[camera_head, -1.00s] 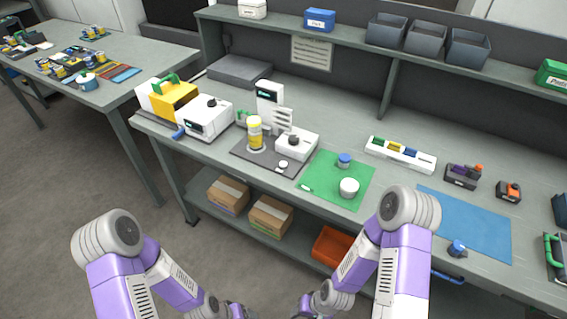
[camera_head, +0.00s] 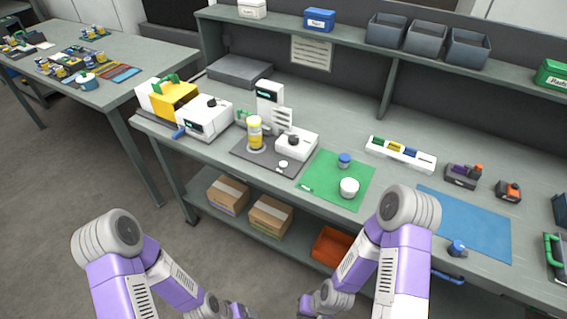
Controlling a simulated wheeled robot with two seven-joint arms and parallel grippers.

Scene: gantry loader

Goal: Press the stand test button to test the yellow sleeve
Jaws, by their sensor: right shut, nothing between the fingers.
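The yellow sleeve (camera_head: 254,127), with a white band, stands upright on a round seat of the test stand (camera_head: 245,157), a dark base plate on the bench. A white post with a small display (camera_head: 269,96) rises behind it. A white box with a dark knob (camera_head: 296,143) sits to its right. A small round white button-like piece (camera_head: 283,164) is at the front right of the plate; I cannot tell for sure that it is the test button. My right gripper (camera_head: 305,306) is shut and empty, low in front of the bench. My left gripper (camera_head: 238,311) is partly cut off at the bottom edge.
A green mat (camera_head: 325,187) holds a blue-topped piece and a white cup (camera_head: 349,187). A white and yellow machine (camera_head: 175,100) stands left of the stand. A blue mat (camera_head: 480,225) lies at right. Cardboard boxes (camera_head: 228,195) and an orange bin (camera_head: 333,245) are on the lower shelf.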

